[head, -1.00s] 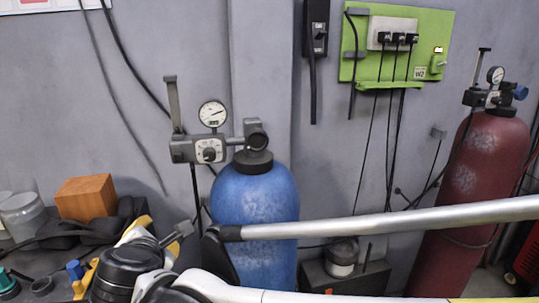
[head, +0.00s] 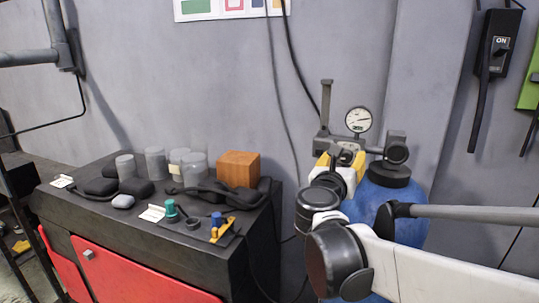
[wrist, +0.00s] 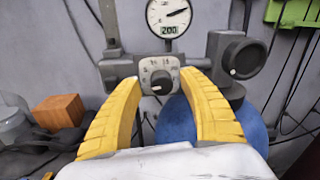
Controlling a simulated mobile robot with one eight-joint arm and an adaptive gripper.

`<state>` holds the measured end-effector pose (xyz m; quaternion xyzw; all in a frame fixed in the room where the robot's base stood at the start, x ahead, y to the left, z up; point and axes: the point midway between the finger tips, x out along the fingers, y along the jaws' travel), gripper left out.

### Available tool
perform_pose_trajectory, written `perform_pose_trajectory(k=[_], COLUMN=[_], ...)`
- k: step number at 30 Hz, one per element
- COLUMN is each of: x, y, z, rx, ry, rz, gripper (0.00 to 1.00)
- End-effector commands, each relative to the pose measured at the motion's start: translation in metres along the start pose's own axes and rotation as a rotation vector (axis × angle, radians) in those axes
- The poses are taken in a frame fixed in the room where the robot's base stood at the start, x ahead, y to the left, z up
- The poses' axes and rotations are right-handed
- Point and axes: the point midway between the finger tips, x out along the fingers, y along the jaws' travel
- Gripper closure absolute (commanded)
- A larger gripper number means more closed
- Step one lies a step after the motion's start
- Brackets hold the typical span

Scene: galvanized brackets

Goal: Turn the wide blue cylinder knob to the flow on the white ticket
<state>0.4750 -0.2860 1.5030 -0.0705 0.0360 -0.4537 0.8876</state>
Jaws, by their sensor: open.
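The wide blue cylinder (head: 412,185) stands against the wall with a regulator on top; the arm partly covers it. In the wrist view the regulator's dark round knob (wrist: 160,81) sits on a pale numbered dial plate. Its white mark points to the lower left. My gripper (wrist: 162,78) is open, its yellow fingers either side of the knob; I cannot tell whether they touch it. In the head view my gripper (head: 340,160) covers the dial. White tickets lie on the black cabinet, one at the left (head: 62,181) and one in front (head: 152,213); their writing is too small to read.
A round gauge (wrist: 168,14) with a 200 label is above the knob. A black side valve (wrist: 240,56) projects right of it. The black cabinet (head: 75,215) holds a wooden block (head: 238,168), clear jars and small fittings. Cables hang down the wall.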

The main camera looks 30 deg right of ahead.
Motion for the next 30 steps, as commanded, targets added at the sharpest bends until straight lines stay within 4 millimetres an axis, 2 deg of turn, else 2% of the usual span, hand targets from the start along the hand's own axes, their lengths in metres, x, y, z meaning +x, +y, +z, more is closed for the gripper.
perform_pose_trajectory(k=[4, 12, 17, 30], x=[0.0096, 0.0104, 0.0103, 0.0103], y=[-0.0004, -0.0001, -0.0001, -0.0004], z=[-0.0003, -0.0002, -0.0001, 0.0004], rx=[0.001, 0.001, 0.001, 0.068], ry=[0.0, 0.0, 0.0, 0.006], rz=[0.0, 0.001, 0.0, 0.001], gripper=[0.51, 0.52, 1.0, 1.0])
